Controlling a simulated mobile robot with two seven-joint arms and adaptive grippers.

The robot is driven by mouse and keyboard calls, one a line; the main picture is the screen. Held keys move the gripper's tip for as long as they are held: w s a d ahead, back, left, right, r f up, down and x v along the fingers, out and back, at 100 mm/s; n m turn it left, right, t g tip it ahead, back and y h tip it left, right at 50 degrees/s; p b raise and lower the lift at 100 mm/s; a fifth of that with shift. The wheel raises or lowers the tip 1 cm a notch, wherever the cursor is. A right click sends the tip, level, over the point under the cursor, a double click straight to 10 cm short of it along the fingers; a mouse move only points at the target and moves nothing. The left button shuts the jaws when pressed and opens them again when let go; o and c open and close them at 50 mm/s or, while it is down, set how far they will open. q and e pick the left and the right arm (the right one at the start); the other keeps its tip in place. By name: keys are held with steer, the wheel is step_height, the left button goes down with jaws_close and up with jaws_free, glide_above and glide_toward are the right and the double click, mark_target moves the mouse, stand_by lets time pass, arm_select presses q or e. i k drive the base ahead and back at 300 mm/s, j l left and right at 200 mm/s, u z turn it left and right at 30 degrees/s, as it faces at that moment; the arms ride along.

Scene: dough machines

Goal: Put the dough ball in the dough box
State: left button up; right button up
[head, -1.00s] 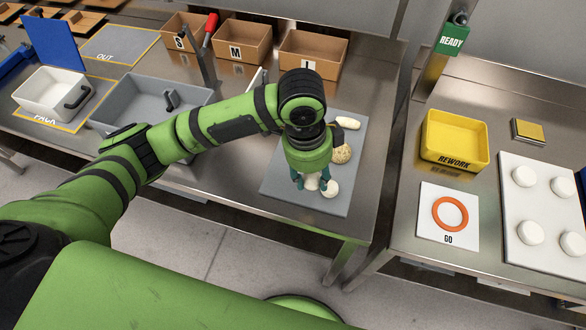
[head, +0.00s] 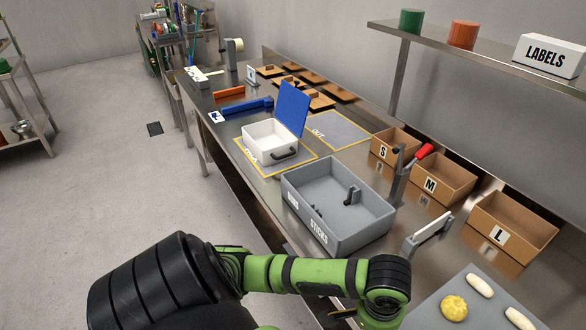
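A grey box (head: 322,229) labelled BUNS and STICKS stands open on the steel table. A small white box (head: 268,150) with a raised blue lid (head: 293,108) stands on the PACK mat. At bottom right, a grey board (head: 432,308) holds a yellowish, rough dough ball (head: 454,307) and two pale sticks (head: 480,285). The smooth white ball seen earlier on this board is out of view now. My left arm reaches along the bottom to a bent wrist left of the board; its fingers are below the picture edge. My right gripper is not in view.
Cardboard boxes S (head: 394,145), M (head: 441,178) and L (head: 512,228) line the table's back. A red-handled upright device (head: 401,172) and a white-edged tool (head: 428,232) stand between them and the grey box. The OUT mat (head: 340,130) is bare.

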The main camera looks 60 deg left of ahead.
mark_target(265, 143)
steer(key=k+j, duration=0.1)
steer(key=j, duration=0.85)
steer(key=k+j, duration=0.1)
steer(key=j, duration=1.85)
steer(key=k+j, duration=0.15)
steer(key=j, duration=0.85)
